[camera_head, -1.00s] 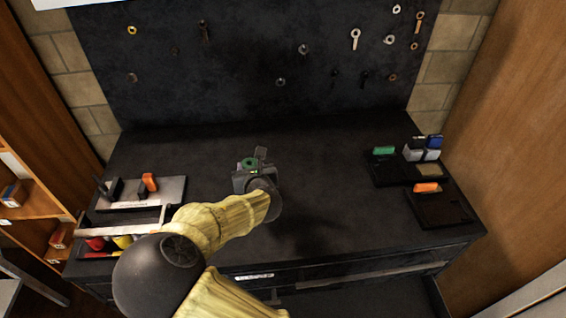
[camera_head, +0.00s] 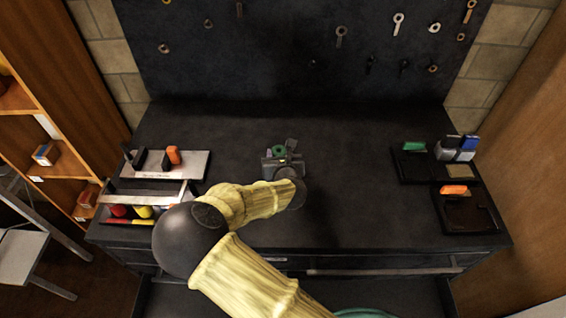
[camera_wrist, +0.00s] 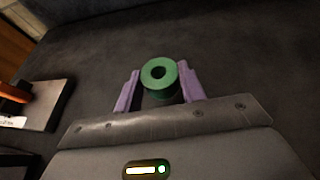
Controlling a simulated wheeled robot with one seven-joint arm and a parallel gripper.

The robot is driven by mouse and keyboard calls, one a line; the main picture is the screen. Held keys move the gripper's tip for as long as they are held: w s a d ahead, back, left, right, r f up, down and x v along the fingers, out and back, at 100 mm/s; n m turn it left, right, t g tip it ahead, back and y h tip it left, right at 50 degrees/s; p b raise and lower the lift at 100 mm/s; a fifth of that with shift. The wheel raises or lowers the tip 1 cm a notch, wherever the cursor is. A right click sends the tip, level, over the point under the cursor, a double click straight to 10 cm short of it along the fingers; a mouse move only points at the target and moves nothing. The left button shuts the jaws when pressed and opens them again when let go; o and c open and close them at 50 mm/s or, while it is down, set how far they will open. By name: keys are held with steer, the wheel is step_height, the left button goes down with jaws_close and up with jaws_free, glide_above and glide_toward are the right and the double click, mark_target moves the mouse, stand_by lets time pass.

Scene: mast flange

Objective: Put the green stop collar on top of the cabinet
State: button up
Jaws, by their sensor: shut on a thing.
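The green stop collar (camera_wrist: 158,76) is a thick ring with a central hole. In the wrist view it sits between the two purple fingers of my gripper (camera_wrist: 160,88), which is shut on it. In the head view the collar (camera_head: 279,151) shows at the tip of my gripper (camera_head: 282,154). The collar is over the middle of the dark top of the cabinet (camera_head: 350,190). I cannot tell whether it touches the surface. The collar's lower part is partly hidden by the gripper body.
A tray with black and orange items (camera_head: 190,165) and a bin of coloured things (camera_head: 130,214) are at left. Dark trays (camera_head: 470,215) with green, blue, grey and orange items are at right. A dark pegboard (camera_head: 300,60) stands behind. The middle top is clear.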

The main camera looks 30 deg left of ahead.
steer(key=shift+w+f, duration=0.1)
steer(key=shift+f, duration=0.45)
steer(key=shift+d, duration=0.1)
steer(key=shift+f+p, duration=0.3)
steer(key=shift+f, duration=1.55)
steer(key=shift+f, duration=0.2)
steer(key=o, duration=1)
steer(key=shift+r, duration=0.1)
steer(key=shift+r, duration=0.15)
steer(key=b+v, duration=0.1)
steer(key=v, duration=1.1)
steer(key=shift+b, duration=0.4)
